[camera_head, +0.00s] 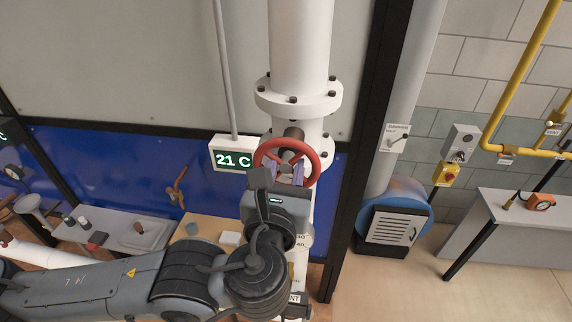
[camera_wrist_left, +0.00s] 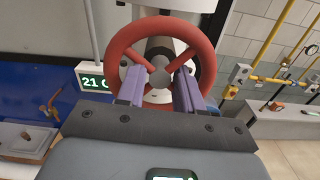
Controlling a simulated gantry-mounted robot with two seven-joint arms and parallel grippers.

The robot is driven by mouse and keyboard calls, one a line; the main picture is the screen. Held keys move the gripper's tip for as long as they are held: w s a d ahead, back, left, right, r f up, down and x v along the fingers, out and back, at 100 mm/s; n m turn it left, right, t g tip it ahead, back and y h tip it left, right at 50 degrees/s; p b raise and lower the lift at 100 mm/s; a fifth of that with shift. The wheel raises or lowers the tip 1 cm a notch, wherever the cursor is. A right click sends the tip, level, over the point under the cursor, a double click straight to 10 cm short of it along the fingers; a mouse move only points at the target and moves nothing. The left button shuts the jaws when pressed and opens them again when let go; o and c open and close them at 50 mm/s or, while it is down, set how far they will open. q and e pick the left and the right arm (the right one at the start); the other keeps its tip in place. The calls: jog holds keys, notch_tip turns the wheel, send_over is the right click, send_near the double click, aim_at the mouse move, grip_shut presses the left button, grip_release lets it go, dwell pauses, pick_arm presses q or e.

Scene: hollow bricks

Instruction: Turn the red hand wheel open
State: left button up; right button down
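The red hand wheel (camera_head: 312,158) sits on a valve stem on the white vertical pipe, in the middle of the head view. It fills the upper middle of the left wrist view (camera_wrist_left: 207,55). My left gripper (camera_head: 284,172) is in front of the wheel, low and central to it. In the left wrist view its two purple fingers (camera_wrist_left: 158,82) stand apart, one on each side of the hub, over the wheel's lower half. Nothing is clamped between them. I cannot tell whether the fingertips touch the spokes. My right gripper is not in view.
A display reading 21 C (camera_head: 233,154) hangs just left of the wheel. A dark post (camera_head: 362,130) stands right of the pipe. A blue vented unit (camera_head: 395,222) and a grey table (camera_head: 510,225) are farther right. A bench (camera_head: 120,228) with small items is at left.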

pick_arm(q)
jog(key=shift+w, duration=0.3)
jog(key=shift+c, duration=0.2)
grip_shut()
